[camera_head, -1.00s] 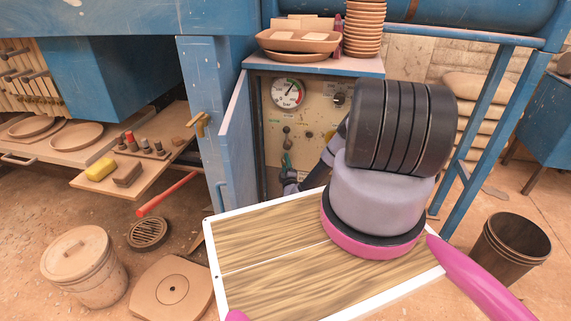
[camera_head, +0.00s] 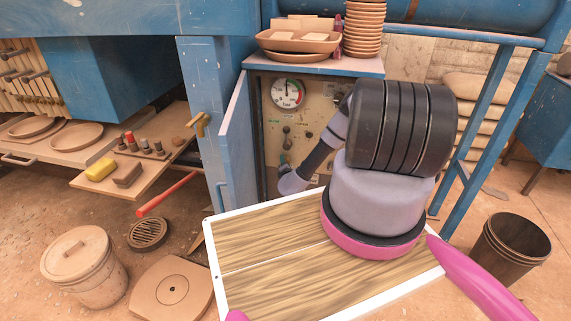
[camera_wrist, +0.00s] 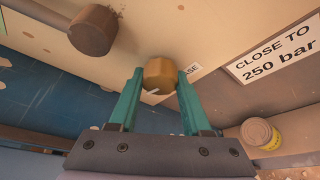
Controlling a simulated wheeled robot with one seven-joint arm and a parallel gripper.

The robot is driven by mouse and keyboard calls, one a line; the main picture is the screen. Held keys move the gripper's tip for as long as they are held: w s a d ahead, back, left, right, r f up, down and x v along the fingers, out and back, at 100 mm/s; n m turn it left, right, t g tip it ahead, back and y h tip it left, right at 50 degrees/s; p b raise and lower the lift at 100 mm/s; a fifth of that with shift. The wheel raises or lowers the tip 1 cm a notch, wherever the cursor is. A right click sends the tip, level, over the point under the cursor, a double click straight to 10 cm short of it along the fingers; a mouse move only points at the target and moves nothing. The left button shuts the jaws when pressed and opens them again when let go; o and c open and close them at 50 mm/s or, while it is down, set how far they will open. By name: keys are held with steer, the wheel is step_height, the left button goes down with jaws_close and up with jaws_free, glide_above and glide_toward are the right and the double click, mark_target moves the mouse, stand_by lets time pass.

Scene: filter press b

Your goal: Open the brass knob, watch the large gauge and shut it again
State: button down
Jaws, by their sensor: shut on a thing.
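The brass knob (camera_wrist: 159,72) is in the wrist view, between the teal fingertips of my gripper (camera_wrist: 160,82), which is shut on it. A pale mark or slot shows on the knob's near face. The large gauge (camera_head: 288,93) is in the head view, on the beige panel (camera_head: 306,112) under the shelf. It has a white face with a green-to-red arc, and its needle points roughly upward; I cannot read its value. In the head view my arm hides the knob and fingertips.
A blue door (camera_head: 235,140) stands open left of the panel. Stacked pots (camera_head: 364,28) stand on the shelf above.

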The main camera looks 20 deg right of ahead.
steer(key=shift+a+n, duration=0.1)
steer(key=shift+n, duration=0.3)
steer(key=shift+g, duration=0.3)
steer(key=shift+f, duration=0.1)
steer(key=shift+c, duration=1.8)
jaws_free()
steer(key=shift+s, duration=0.1)
steer(key=v, duration=1)
steer(key=shift+s+a, duration=0.15)
steer(key=shift+s, duration=0.15)
